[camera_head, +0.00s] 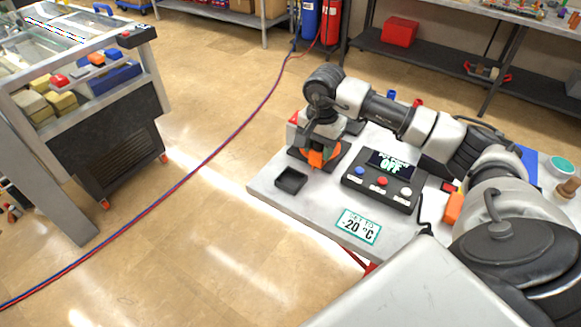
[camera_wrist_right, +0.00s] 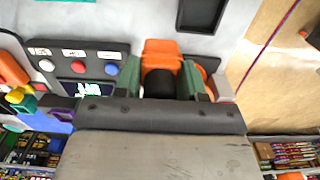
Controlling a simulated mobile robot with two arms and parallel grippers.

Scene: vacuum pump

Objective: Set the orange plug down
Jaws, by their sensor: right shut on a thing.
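The orange plug (camera_head: 316,159) is at the left part of the grey worktable (camera_head: 271,184), under my right gripper (camera_head: 322,150). In the right wrist view the plug (camera_wrist_right: 162,48) shows between the two green-grey fingers of my right gripper (camera_wrist_right: 161,78), which is shut on it. Its dark round end faces the wrist camera. I cannot tell whether the plug touches what is below it. A second orange part (camera_wrist_right: 204,73) shows just right of the fingers. My left gripper is in neither view.
A small black tray (camera_head: 291,180) lies left of the plug. A control box (camera_head: 383,180) reading OFF stands to the right, with a -20 °C sign (camera_head: 358,226) in front. Another orange object (camera_head: 453,208) lies further right. A wheeled cart (camera_head: 110,125) stands across the floor.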

